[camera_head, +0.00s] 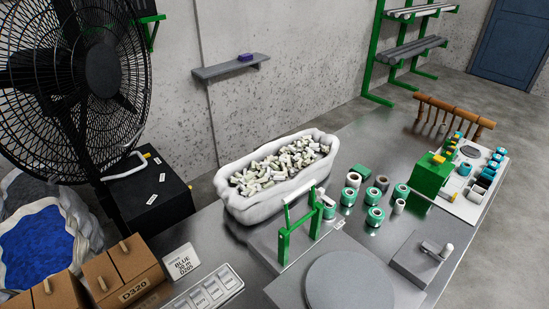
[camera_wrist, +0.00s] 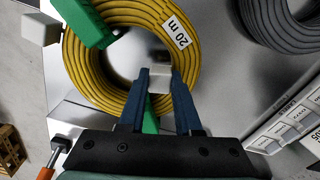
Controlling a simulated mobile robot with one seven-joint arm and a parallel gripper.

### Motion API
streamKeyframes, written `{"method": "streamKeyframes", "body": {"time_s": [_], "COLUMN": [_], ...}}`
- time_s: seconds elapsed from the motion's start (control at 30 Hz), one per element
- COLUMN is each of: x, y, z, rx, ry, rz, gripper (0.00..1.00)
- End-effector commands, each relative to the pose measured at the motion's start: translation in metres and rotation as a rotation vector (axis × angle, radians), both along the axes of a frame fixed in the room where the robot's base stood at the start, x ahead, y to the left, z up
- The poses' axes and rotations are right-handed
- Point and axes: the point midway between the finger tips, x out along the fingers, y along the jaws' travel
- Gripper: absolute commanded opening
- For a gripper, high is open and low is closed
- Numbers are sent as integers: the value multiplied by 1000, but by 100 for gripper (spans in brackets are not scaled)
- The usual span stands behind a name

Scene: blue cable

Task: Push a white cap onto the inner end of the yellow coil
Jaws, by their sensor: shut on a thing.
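The yellow coil (camera_wrist: 78,65), with a "20 m" label, lies on a grey metal surface in the wrist view. My gripper (camera_wrist: 160,78) reaches over the coil's near side, its blue fingertips inside the ring. It is shut on a white cap (camera_wrist: 159,72). The coil's inner end is not clearly visible, so I cannot tell whether the cap touches it. A white block (camera_wrist: 40,29) is at the coil's upper left, beside a green bar (camera_wrist: 88,20). In the head view, many white caps fill a white tub (camera_head: 230,203); neither coil nor gripper shows there.
A dark grey coil (camera_wrist: 285,22) lies at the upper right of the wrist view, above a labelled white strip (camera_wrist: 290,125). Green posts (camera_head: 284,240), a round grey plate (camera_head: 350,285) and several green-and-white spools (camera_head: 375,216) crowd the bench in the head view.

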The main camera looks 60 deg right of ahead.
Motion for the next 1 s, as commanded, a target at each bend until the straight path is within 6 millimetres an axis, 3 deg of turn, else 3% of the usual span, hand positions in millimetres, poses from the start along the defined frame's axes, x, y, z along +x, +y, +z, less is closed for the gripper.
{"method": "streamKeyframes", "body": {"time_s": [1.0], "x": [0], "y": [0], "z": [12], "rx": [0], "ry": [0], "rz": [0], "gripper": [0]}}
